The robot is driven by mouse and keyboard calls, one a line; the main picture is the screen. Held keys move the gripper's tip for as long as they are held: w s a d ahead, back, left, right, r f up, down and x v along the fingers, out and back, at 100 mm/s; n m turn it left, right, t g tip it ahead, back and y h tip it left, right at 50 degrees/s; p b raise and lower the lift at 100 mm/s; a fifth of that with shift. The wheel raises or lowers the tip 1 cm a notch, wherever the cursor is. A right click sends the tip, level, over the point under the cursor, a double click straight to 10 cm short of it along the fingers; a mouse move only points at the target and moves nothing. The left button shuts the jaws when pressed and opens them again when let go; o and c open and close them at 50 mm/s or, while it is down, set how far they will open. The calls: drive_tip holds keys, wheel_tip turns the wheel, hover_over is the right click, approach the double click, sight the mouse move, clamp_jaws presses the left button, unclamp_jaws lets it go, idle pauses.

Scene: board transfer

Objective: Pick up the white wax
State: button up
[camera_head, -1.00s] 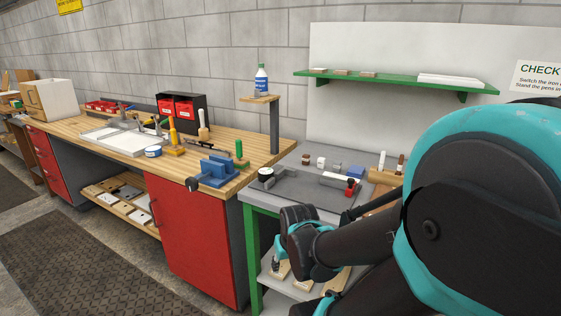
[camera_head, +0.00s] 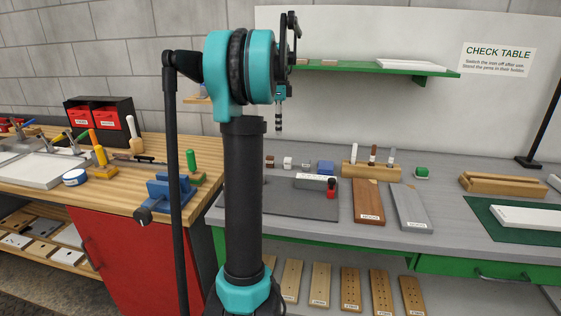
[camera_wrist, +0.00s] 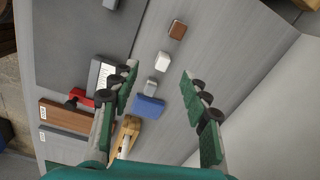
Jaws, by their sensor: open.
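The white wax (camera_wrist: 162,61) is a small white block on the grey bench top. In the head view the white block (camera_head: 287,162) sits in a row between a brown block (camera_head: 269,161) and a grey block (camera_head: 305,165). My gripper (camera_wrist: 160,76) is open and empty, its green-padded fingers spread wide. In the wrist view the wax shows between and just beyond the fingertips. In the head view the gripper hangs above the row, partly hidden behind my arm, and is apart from the wax.
A blue block (camera_wrist: 148,107) lies near the grey block in the row. A wooden pen holder (camera_head: 371,172) stands right of the row. A dark mat (camera_head: 295,200) lies in front. A green shelf (camera_head: 380,67) juts from the back panel above the bench.

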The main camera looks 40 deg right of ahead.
sight(288, 158)
drive_tip(key=d+r+m, duration=0.1)
drive_tip(key=d+m, duration=0.1)
drive_tip(key=d, duration=0.2)
drive_tip(key=f, duration=1.1)
drive_tip(key=s+f, duration=0.1)
drive_tip(key=f, duration=0.4)
drive_tip(key=shift+f, duration=0.3)
drive_tip(key=shift+c, duration=0.6)
clamp_jaws()
